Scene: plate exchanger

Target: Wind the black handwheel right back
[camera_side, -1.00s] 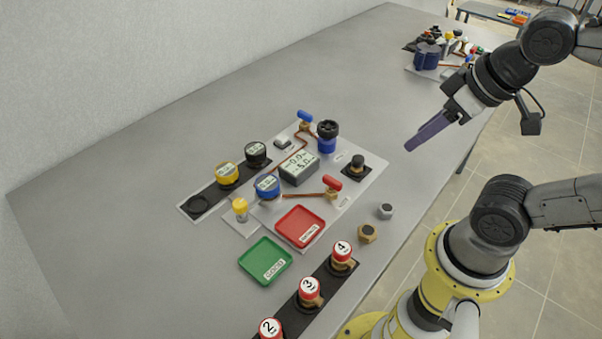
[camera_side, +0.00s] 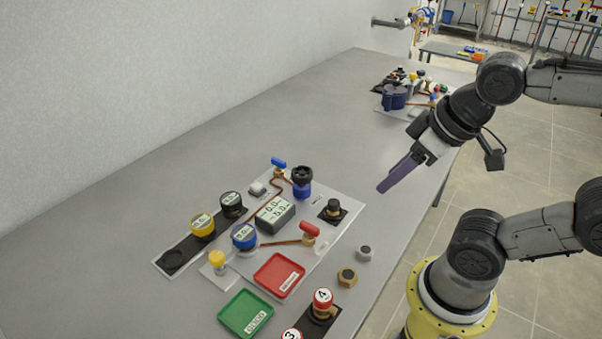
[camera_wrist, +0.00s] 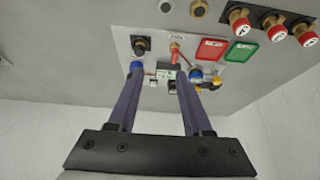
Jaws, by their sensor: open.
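The black handwheel (camera_side: 302,173) sits on top of a blue cylindrical body on the grey panel (camera_side: 345,205), near the panel's far edge in the side view. My gripper (camera_side: 383,187) is to the right of the handwheel, raised above the table and apart from it, its purple fingers pointing down and left. In the wrist view my gripper (camera_wrist: 158,77) is open, with two separate fingers and nothing held. A blue part (camera_wrist: 136,66) shows by the left fingertip there; I cannot tell whether it is the handwheel's body.
A blue-handled valve (camera_side: 279,163) stands close beside the handwheel. A grey display box (camera_side: 267,213), a red-handled valve (camera_side: 310,230) and a black knob (camera_side: 333,208) are also near. Red (camera_side: 279,275) and green (camera_side: 245,314) trays lie in front.

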